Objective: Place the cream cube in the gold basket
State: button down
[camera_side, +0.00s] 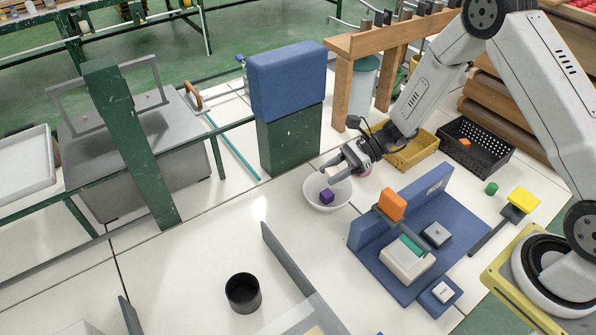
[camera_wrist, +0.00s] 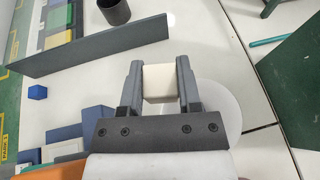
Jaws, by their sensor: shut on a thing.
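The cream cube (camera_wrist: 158,83) is between the two fingers of my gripper (camera_wrist: 159,76), which is shut on it. In the side view my gripper (camera_side: 336,168) holds the cube above the back of a white bowl (camera_side: 342,200), and the cube itself is small and pale there. The gold basket (camera_side: 418,154) stands to the right of my gripper in the side view, partly hidden behind my wrist and arm. The gold basket is not in the wrist view.
A purple cube (camera_side: 327,196) lies in the white bowl. A black basket (camera_side: 490,162) with an orange cube (camera_side: 465,142) stands right of the gold one. A blue fixture (camera_side: 372,238) stands in front, and a blue block on a green post (camera_side: 290,138) stands behind left.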

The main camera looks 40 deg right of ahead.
jog(key=s+d+r+m+t+h, duration=0.1)
jog(key=s+d+m+t+h, duration=0.1)
jog(key=d, duration=0.6)
jog(key=s+d+r+m+t+h, duration=0.2)
jog(key=s+d+m+t+h, duration=0.1)
jog(key=d, duration=0.6)
jog(key=s+d+r+m+t+h, duration=0.1)
jog(key=s+d+m+t+h, duration=0.1)
jog(key=d+m, duration=0.4)
jog(key=d+t+h, duration=0.1)
jog(key=d+t, duration=0.1)
jog(key=d, duration=0.1)
jog(key=shift+s+d+r+m+t, duration=0.15)
jog(key=shift+m+t, duration=0.15)
jog(key=shift+t, duration=0.1)
jog(key=w+d+f, duration=0.4)
jog(key=w+f, duration=0.5)
jog(key=w, duration=0.3)
jog(key=shift+w+d+f, duration=0.15)
jog(key=shift+w+d, duration=0.2)
jog(key=shift+d, duration=0.05)
